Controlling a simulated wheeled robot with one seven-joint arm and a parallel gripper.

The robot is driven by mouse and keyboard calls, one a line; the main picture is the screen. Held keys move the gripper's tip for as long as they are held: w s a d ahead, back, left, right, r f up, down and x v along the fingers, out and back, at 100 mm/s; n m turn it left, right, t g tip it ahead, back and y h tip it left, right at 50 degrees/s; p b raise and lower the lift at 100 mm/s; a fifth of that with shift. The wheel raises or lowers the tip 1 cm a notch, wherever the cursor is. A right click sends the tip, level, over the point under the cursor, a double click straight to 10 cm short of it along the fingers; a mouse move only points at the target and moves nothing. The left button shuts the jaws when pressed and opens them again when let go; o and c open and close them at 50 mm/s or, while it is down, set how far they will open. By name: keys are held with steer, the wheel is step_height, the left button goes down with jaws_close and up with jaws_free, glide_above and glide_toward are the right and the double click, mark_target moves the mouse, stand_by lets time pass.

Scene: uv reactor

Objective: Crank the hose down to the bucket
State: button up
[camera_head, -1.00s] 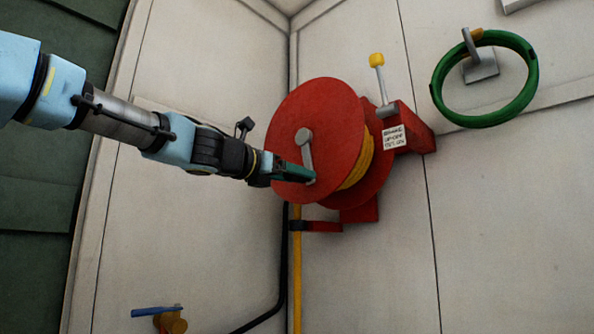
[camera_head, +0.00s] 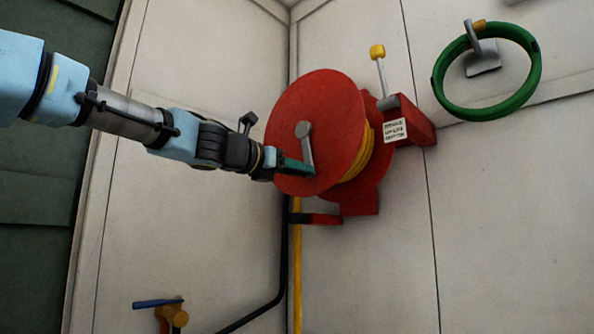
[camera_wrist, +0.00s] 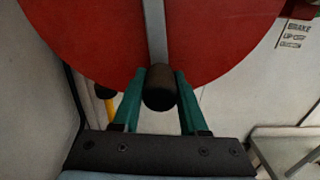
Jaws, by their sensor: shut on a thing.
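A red hose reel (camera_head: 312,110) is mounted on the wall, with yellow hose (camera_head: 360,155) wound between its discs. A grey crank arm (camera_head: 305,145) is on its front disc and points down, slightly right. My gripper (camera_head: 304,168) is shut on the dark crank handle (camera_wrist: 160,88) at the arm's lower end; the green fingers (camera_wrist: 130,100) sit on both sides of it in the wrist view. A lever with a yellow knob (camera_head: 377,51) stands up beside the reel, above a small label (camera_head: 395,130) that mentions a brake. No bucket is in view.
A green hose coil (camera_head: 487,112) hangs on a wall hook at upper right. A yellow pipe (camera_head: 297,265) and a black pipe (camera_head: 283,250) run down the corner below the reel. A brass tap with a blue handle (camera_head: 158,303) is at lower left.

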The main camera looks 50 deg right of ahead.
jaws_close()
stand_by(0.8)
